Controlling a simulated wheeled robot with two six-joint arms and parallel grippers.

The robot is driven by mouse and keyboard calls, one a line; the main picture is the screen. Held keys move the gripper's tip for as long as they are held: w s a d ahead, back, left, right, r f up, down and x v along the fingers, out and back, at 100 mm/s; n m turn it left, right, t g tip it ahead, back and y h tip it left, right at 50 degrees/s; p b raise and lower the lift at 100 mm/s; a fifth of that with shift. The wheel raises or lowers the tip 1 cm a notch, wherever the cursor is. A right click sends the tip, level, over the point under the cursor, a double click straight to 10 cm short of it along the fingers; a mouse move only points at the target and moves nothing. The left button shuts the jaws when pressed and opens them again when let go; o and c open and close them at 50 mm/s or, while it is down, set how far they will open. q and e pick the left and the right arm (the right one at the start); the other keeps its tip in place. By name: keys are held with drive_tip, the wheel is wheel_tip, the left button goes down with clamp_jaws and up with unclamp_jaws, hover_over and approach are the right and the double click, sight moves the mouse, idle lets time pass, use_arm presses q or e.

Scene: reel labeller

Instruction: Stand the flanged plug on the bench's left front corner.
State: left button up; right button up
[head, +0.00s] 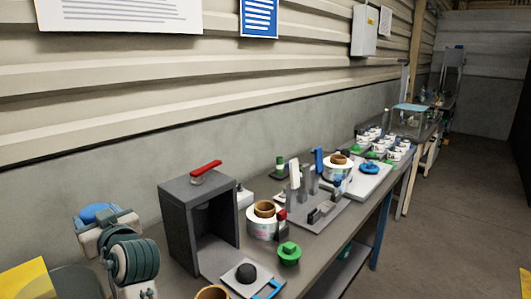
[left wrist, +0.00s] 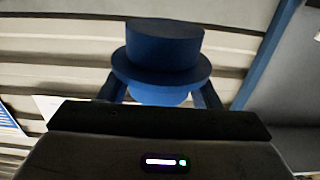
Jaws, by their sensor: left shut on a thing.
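The blue flanged plug (left wrist: 163,55) fills the upper middle of the left wrist view, a short cylinder with a wider flange around it. My left gripper (left wrist: 160,95) is shut on it, one finger on each side below the flange. In the head view my left gripper (head: 100,222) is at the lower left, with the plug's blue top (head: 95,212) just showing above it. The bench (head: 335,240) runs from the lower left to the right. Its left front corner cannot be made out. My right gripper is not in view.
A dark grey box stand (head: 180,225) with a red lever (head: 205,170) stands right of my left gripper. A green flanged piece (head: 289,253), a labelled reel (head: 262,228) and a small plate with a black knob (head: 246,273) lie nearby. A corrugated wall (head: 120,100) is behind.

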use_arm(q)
drive_tip(key=d+f+m+t+h+b, duration=0.25)
drive_tip(key=d+f+h, duration=0.2)
drive_tip(key=f, duration=0.35)
drive_tip(key=d+f+m+t+h+b, duration=0.1)
drive_tip(key=d+f+m+t+h, duration=0.3)
drive_tip(key=f, duration=0.5)
drive_tip(key=s+d+f+m+h+b, duration=0.1)
drive_tip(key=s+d+f, duration=0.1)
drive_tip(key=s+f, duration=0.2)
drive_tip(key=s+d+f+m+h+b, duration=0.1)
drive_tip(key=s+d+f+h, duration=0.1)
drive_tip(key=s+d+f, duration=0.1)
drive_tip(key=s+d+f+m+h+b, duration=0.1)
drive_tip(key=s+d+f+h, duration=0.1)
drive_tip(key=s+f, duration=0.2)
drive_tip(key=shift+s+d+f+m, duration=0.15)
drive_tip(key=shift+s+d+f, duration=0.05)
drive_tip(key=shift+s, duration=0.25)
drive_tip(key=shift+s+d+f+m, duration=0.1)
drive_tip(key=shift+s+d+f, duration=0.1)
drive_tip(key=shift+s, duration=0.2)
drive_tip(key=shift+s+f, duration=0.15)
drive_tip(key=shift+s, duration=0.4)
